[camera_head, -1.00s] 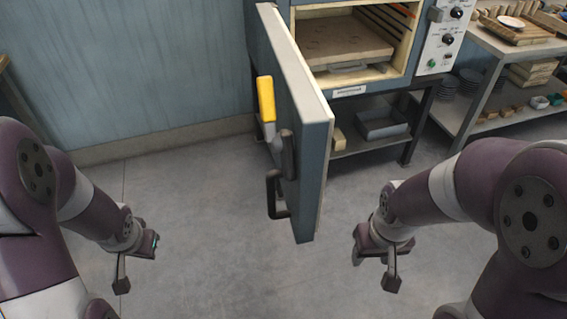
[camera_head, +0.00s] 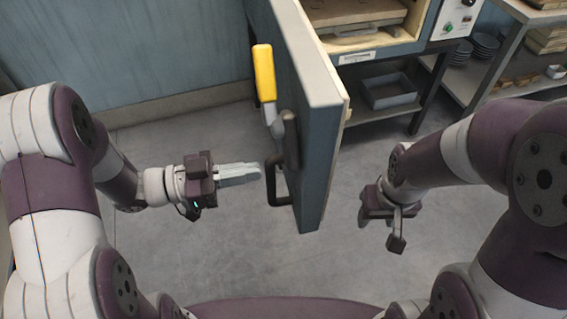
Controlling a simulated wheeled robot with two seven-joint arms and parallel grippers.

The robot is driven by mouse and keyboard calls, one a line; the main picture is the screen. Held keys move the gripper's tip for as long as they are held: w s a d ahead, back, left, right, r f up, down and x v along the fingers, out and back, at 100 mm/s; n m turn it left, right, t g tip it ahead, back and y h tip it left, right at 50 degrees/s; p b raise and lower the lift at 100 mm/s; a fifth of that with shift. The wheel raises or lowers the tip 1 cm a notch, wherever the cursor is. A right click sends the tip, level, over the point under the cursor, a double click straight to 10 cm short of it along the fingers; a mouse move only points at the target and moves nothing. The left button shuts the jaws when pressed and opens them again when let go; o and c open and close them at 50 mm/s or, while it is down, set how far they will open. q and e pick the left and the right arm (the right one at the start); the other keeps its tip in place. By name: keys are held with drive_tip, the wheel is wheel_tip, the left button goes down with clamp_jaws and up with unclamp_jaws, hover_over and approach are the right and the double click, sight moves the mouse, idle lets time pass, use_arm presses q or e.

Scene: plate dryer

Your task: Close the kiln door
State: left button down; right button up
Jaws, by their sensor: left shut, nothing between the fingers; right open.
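The kiln (camera_head: 440,40) stands at the back with its door (camera_head: 318,130) swung wide open toward me, seen nearly edge-on. The door's outer face is on the left and carries a yellow lever handle (camera_head: 264,74) and a dark pull handle (camera_head: 272,186) lower down. My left gripper (camera_head: 258,171) is shut and empty. It points right, its fingertips just left of the dark pull handle; I cannot tell whether they touch. My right gripper (camera_head: 382,226) is open and empty, hanging to the right of the door, apart from it.
Under the kiln, a stand shelf holds a grey tray (camera_head: 390,91). A metal shelf unit (camera_head: 480,92) with plates (camera_head: 484,46) and small items stands at the right. The blue wall is behind on the left. The floor around the door is clear.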

sight(300, 164)
use_arm(q)
drive_tip(key=x, duration=0.7)
drive_tip(key=shift+s+d, duration=0.1)
